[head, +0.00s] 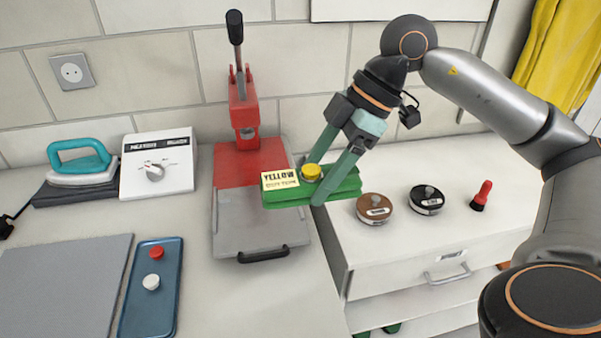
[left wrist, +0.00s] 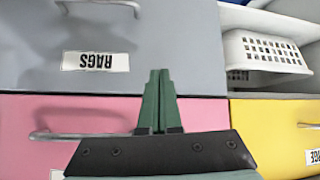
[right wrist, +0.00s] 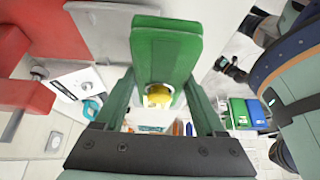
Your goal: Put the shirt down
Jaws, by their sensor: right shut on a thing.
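My right gripper (head: 317,182) is shut on a green block (head: 345,187) with a yellow knob (head: 311,172) and a label reading YELLOW. It holds the block near the right edge of the red press (head: 239,165), in front of the wall. In the right wrist view the green block (right wrist: 166,48) and yellow knob (right wrist: 158,95) show between the fingers. A yellow cloth (head: 560,50) hangs at the top right; I cannot tell whether it is a shirt. No other shirt is visible. My left gripper (left wrist: 160,75) is shut and empty, in front of drawers.
The press has a bare grey plate (head: 258,220). A brown-lidded round tin (head: 374,208), a black one (head: 426,199) and a red-topped stamp (head: 482,195) stand on the right cabinet. A blue tray (head: 152,285), grey mat (head: 60,290) and iron (head: 80,165) are left.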

